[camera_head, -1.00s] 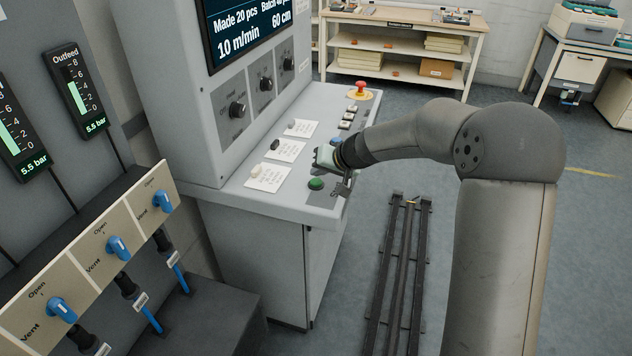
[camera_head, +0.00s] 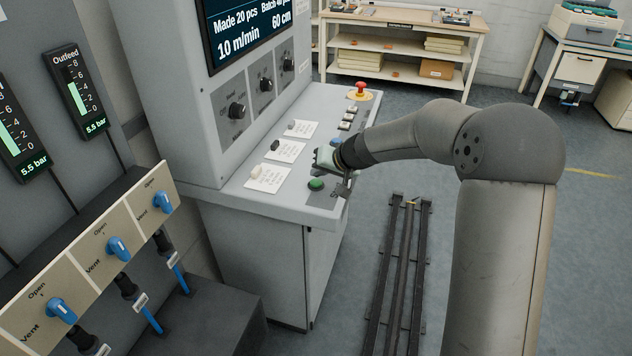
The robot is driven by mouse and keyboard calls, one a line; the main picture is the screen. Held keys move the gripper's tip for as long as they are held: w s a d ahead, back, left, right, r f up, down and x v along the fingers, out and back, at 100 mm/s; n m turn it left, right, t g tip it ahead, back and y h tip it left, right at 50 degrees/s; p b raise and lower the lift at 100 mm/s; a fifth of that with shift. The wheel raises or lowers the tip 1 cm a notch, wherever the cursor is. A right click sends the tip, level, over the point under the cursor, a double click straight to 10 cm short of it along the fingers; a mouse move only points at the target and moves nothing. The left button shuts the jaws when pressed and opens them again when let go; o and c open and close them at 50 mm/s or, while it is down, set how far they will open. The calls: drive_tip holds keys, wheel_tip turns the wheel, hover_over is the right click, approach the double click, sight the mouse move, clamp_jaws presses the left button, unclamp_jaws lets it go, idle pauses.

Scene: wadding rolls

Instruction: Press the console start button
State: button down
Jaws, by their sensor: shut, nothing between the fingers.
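The grey console (camera_head: 262,240) stands in the middle left, with a sloped desk and a screen (camera_head: 245,28) reading "Made 20 pcs" and "10 m/min". A green button (camera_head: 316,184) sits near the desk's front corner; its label is too small to read. My gripper (camera_head: 340,187) is over the desk's front edge, just right of the green button. Its fingers are small, dark and shut, with nothing seen between them. I cannot tell whether they touch the desk. A blue button (camera_head: 336,143) shows partly behind my wrist.
A red mushroom button (camera_head: 360,88) on a yellow base is at the desk's far end. Several dark switches and white label cards lie between. Blue valve handles (camera_head: 117,248) stand at left. Floor rails (camera_head: 404,270) run right of the console.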

sight(319, 183)
drive_tip(key=shift+f, duration=0.2)
idle(0.5)
drive_tip(key=shift+f+b, duration=0.3)
drive_tip(key=shift+b, duration=0.5)
drive_tip(key=shift+f+b, duration=0.4)
drive_tip(key=shift+b, duration=0.2)
idle(0.3)
drive_tip(key=shift+r, duration=0.15)
drive_tip(key=shift+r+p, duration=0.35)
drive_tip(key=shift+r, duration=0.35)
drive_tip(key=shift+r+p, duration=1.35)
drive_tip(key=shift+r, duration=1.2)
